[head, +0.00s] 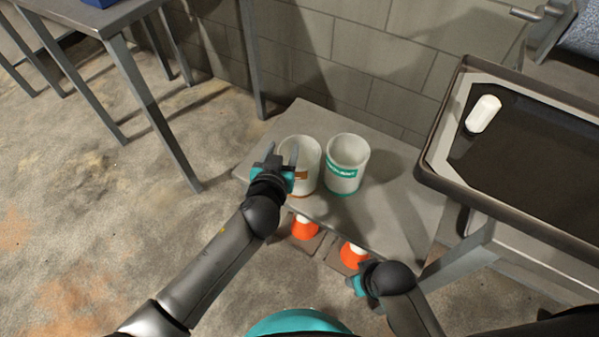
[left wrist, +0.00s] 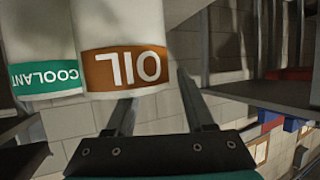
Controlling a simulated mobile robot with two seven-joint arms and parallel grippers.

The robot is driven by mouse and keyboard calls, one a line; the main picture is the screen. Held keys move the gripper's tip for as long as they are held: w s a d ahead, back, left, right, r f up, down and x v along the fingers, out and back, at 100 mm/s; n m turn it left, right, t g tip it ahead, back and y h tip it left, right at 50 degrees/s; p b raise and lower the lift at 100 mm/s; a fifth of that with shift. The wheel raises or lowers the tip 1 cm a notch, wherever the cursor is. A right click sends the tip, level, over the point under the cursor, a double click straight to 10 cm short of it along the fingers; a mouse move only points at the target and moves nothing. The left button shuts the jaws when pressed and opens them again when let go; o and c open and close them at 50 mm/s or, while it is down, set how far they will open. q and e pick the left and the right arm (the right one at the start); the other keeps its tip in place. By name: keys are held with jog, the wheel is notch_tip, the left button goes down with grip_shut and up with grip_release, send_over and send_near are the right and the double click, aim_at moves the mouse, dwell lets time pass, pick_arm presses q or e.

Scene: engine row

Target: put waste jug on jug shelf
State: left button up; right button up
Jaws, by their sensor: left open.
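Two white, open-topped containers stand upright side by side on a low grey shelf (head: 385,205). The left one, with a brown OIL label, is the oil container (head: 305,157); it also shows upside down in the left wrist view (left wrist: 125,30). The right one, with a teal COOLANT label, is the coolant container (head: 347,158). No label reading waste is visible, so I cannot tell which thing is the waste jug. My left gripper (head: 282,153) is open and empty at the oil container's left side. My right gripper (head: 358,285) is low at the shelf's front; its fingers are unclear.
Two orange objects with white tops (head: 304,229) (head: 352,255) sit low in front of the shelf. A dark-rimmed tray (head: 530,145) at right holds a white cylinder (head: 484,113). A grey table (head: 125,18) stands at upper left, and a block wall (head: 370,65) is behind.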

pick_arm(q)
jog(key=shift+w+f, duration=0.1)
jog(key=shift+w, duration=0.15)
grip_shut()
dwell(0.3)
dwell(0.9)
